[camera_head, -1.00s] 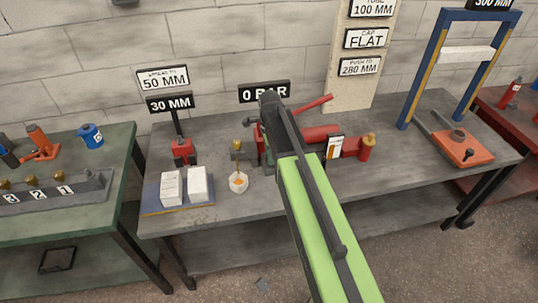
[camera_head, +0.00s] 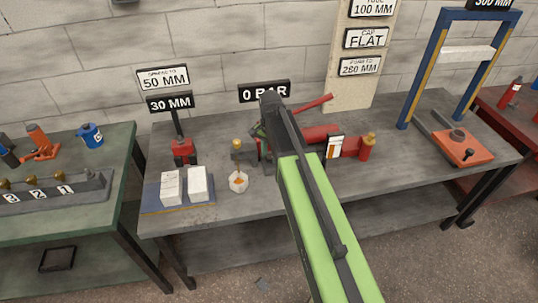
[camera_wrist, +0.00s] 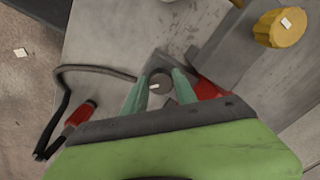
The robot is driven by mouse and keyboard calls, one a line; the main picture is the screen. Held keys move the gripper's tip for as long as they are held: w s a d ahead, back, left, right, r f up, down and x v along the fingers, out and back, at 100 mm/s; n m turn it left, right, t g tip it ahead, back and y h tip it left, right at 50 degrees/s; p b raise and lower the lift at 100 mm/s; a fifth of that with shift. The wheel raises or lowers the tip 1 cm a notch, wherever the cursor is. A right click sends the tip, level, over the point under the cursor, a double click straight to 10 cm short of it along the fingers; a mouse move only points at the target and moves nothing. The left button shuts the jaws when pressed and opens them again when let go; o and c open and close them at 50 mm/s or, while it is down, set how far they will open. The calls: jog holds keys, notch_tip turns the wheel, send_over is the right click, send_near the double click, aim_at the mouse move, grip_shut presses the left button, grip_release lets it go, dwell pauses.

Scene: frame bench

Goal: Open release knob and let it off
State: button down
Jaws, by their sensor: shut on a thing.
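The release knob (camera_wrist: 157,86) is a small grey round knob with a white mark on top, in the middle of the wrist view. My gripper (camera_wrist: 160,88) has its two green fingers on either side of it, shut on it. In the head view my dark and green arm reaches over the red hand pump (camera_head: 322,134) on the bench and hides the knob. The pump's red lever (camera_head: 314,104) slants up to the right. A gauge sign (camera_head: 264,92) behind the pump reads 0 BAR.
A black hose with a red coupling (camera_wrist: 80,115) lies left of the knob, and a yellow cap (camera_wrist: 280,28) stands at upper right.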

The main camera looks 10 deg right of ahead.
aim_at(271, 157)
jog(key=n, duration=0.6)
jog(key=shift+d, duration=0.1)
jog(key=shift+n, duration=0.3)
dwell(0.3)
jog(key=c, duration=1)
grip_release()
jog(key=shift+r, duration=0.1)
notch_tip(271, 157, up, 17)
jog(key=p, duration=1.7)
jog(key=shift+r, duration=0.1)
